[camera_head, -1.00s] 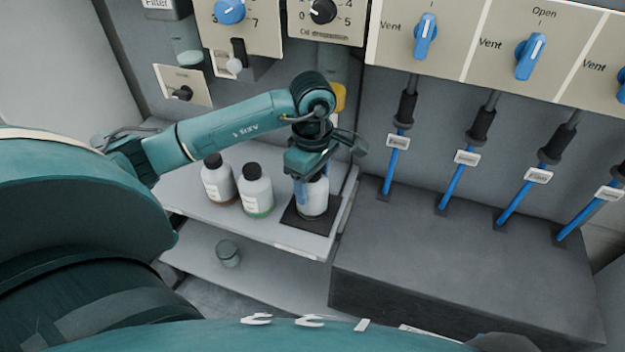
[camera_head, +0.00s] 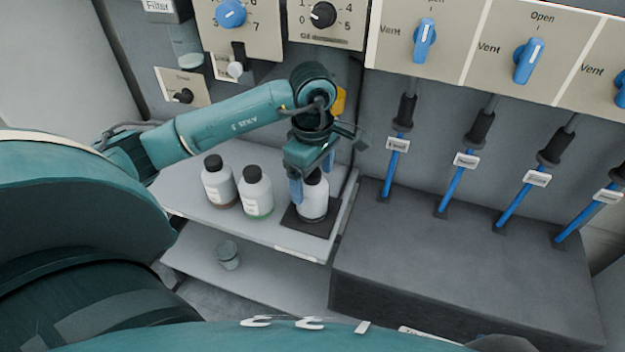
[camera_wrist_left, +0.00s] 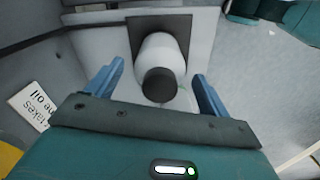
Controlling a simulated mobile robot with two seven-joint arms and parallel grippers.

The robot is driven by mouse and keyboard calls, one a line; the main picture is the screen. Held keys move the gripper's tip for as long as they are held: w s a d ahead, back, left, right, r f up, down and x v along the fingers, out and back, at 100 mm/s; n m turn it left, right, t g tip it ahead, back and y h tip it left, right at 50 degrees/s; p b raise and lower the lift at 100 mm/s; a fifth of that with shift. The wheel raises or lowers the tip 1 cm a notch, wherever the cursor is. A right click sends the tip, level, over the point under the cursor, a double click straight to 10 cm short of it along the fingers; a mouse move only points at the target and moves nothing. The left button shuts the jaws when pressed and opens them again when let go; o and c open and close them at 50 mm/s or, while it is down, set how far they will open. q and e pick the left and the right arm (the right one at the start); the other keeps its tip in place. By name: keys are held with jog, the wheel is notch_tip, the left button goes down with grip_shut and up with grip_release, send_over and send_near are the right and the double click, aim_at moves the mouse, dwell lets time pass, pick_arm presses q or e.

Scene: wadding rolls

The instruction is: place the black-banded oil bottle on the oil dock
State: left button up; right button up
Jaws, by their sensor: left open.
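A white bottle with a black cap (camera_head: 314,201) stands upright on a dark square pad (camera_head: 292,217), probably the oil dock, at the right end of the white shelf. Its band is not visible. In the left wrist view the bottle (camera_wrist_left: 162,62) stands on the dark pad (camera_wrist_left: 183,24). My left gripper (camera_head: 312,180) is open, just above and around the bottle's top. In the wrist view its blue fingers (camera_wrist_left: 160,85) are spread on either side of the bottle, apart from it. My right gripper is not in view.
Two more black-capped bottles, one with a red-brown base band (camera_head: 218,182) and one with a green band (camera_head: 256,192), stand left on the shelf (camera_head: 185,188). A small jar (camera_head: 228,255) sits on the lower shelf. Blue valve rods (camera_head: 456,185) stand right.

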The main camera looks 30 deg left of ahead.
pick_arm(q)
notch_tip(320, 180, up, 10)
jog(key=shift+f+p, duration=0.2)
jog(key=shift+p, duration=0.45)
jog(key=shift+d, duration=0.2)
jog(key=s+d+f+g+h, duration=0.1)
jog(key=s+d+g+h, duration=0.1)
jog(key=s+d+h, duration=0.5)
jog(key=s+d+f+g+h, duration=0.2)
jog(key=s+d+h, duration=0.1)
jog(key=d, duration=0.8)
jog(key=s+d+r+n+t+h, duration=0.35)
jog(key=d+r+n+h, duration=0.25)
jog(key=r+n+h, duration=0.5)
jog(key=w+a+f+n+t+y, duration=0.3)
jog(key=a+n+t+y, duration=0.15)
jog(key=n+t, duration=0.75)
jog(key=w+a+f+n+t+y, duration=0.25)
jog(key=n+t+y, duration=0.35)
jog(key=n, duration=1)
jog(key=s+a+f+n+g+y, duration=0.2)
jog(key=f+n+y, duration=0.1)
jog(key=f+n, duration=0.3)
jog(key=s+a+f+n+g+y, duration=0.1)
jog(key=s+a+f+n+y, duration=0.2)
jog(key=f+n, duration=0.3)
jog(key=shift+f+g, duration=0.35)
jog(key=shift+f, duration=0.05)
